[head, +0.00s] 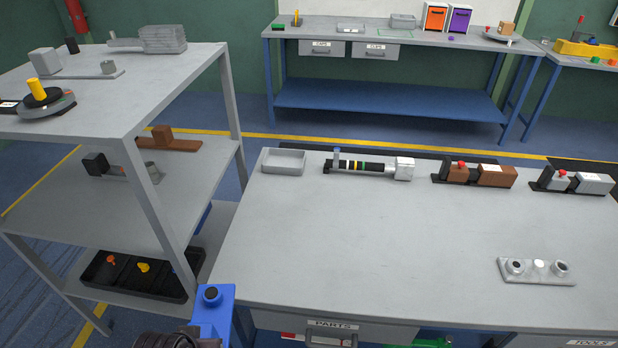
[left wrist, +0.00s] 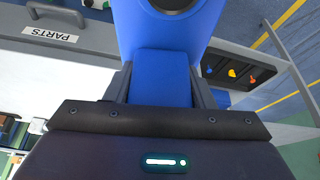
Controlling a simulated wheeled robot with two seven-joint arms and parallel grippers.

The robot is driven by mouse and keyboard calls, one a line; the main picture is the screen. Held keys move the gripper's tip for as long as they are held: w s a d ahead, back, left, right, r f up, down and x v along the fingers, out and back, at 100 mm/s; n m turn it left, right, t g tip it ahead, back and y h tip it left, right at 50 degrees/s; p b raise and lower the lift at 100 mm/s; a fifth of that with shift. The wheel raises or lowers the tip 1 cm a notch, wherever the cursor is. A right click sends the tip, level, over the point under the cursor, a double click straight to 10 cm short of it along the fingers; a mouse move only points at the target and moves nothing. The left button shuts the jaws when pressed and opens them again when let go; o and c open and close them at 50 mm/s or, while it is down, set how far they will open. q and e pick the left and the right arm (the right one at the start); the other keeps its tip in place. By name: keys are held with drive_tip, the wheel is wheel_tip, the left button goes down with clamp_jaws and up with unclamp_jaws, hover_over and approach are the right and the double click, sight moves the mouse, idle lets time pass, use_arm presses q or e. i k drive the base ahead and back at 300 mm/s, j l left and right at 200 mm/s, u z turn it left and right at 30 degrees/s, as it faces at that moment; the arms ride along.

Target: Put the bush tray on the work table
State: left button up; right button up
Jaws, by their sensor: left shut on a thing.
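The bush tray, a blue piece with a dark round bush in it (head: 212,312), is at the bottom of the head view, beside the near table's left front corner. In the left wrist view the blue tray (left wrist: 160,30) fills the top middle. My left gripper (left wrist: 160,90) is shut on its narrow blue part. The grey work table (head: 350,250) is to the right of the tray, with a wide bare top. The tray's underside and far end are hidden. My right gripper is not in view.
A shelf rack (head: 150,110) stands left, with a black tray (head: 140,275) of small parts on its lowest shelf. On the table's back edge are a grey bin (head: 284,162) and several devices. A grey plate with round fittings (head: 537,270) lies right. The middle is clear.

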sight(360, 260)
drive_tip(key=i+l, duration=0.1)
drive_tip(key=l, duration=0.35)
drive_tip(key=l+z, duration=0.1)
drive_tip(key=l, duration=0.35)
drive_tip(key=i+l, duration=0.15)
drive_tip(key=l, duration=0.3)
drive_tip(key=i+l+z, duration=0.1)
drive_tip(key=l, duration=0.3)
drive_tip(key=i+l, duration=0.2)
